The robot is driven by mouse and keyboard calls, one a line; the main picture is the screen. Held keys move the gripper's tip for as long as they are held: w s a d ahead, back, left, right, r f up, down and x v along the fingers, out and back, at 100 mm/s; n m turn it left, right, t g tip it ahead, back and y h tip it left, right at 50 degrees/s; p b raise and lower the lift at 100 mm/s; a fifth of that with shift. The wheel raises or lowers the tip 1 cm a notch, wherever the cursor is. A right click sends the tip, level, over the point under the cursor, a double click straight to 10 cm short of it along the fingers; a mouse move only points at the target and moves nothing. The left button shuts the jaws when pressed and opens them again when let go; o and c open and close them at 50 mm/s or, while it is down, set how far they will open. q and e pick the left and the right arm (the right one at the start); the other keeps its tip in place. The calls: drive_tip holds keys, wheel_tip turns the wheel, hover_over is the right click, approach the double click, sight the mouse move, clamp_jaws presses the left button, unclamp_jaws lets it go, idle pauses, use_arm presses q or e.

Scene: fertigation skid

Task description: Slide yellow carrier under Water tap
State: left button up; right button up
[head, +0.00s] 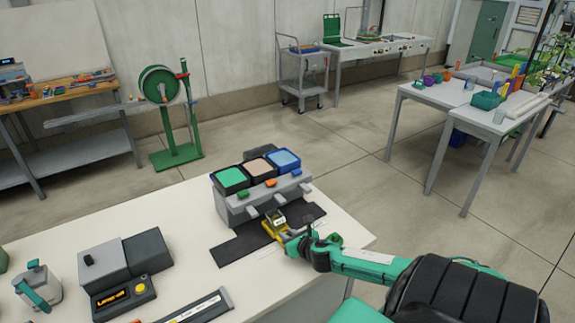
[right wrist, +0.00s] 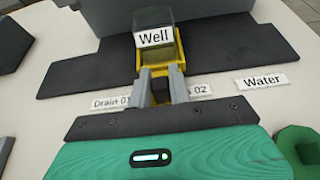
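The yellow carrier (head: 270,229) sits on the dark mat in front of the grey dispenser, near its middle. It bears a dark, clear-sided vessel labelled "Well" (right wrist: 154,38). In the right wrist view the carrier (right wrist: 179,72) is straight ahead, and a dark handle-like piece fills the gap between my fingers. My right gripper (right wrist: 162,84) looks shut on it. The "Water" label (right wrist: 262,82) lies to the right of the carrier. The dispenser (head: 240,204) has green, tan and blue tops, with the blue one (head: 284,160) at the right. My left gripper is not in view.
The dark mat (head: 238,248) extends left and right of the carrier. "Drain 01" (right wrist: 111,102) and another drain label, partly hidden, lie by my fingers.

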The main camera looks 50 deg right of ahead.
drive_tip(key=o, duration=0.4)
drive_tip(key=shift+c, duration=0.2)
drive_tip(key=v, duration=1.3)
drive_tip(key=shift+s+a+b, duration=0.2)
drive_tip(key=shift+s+b, duration=0.15)
drive_tip(key=shift+b, duration=0.1)
drive_tip(key=shift+r, duration=0.1)
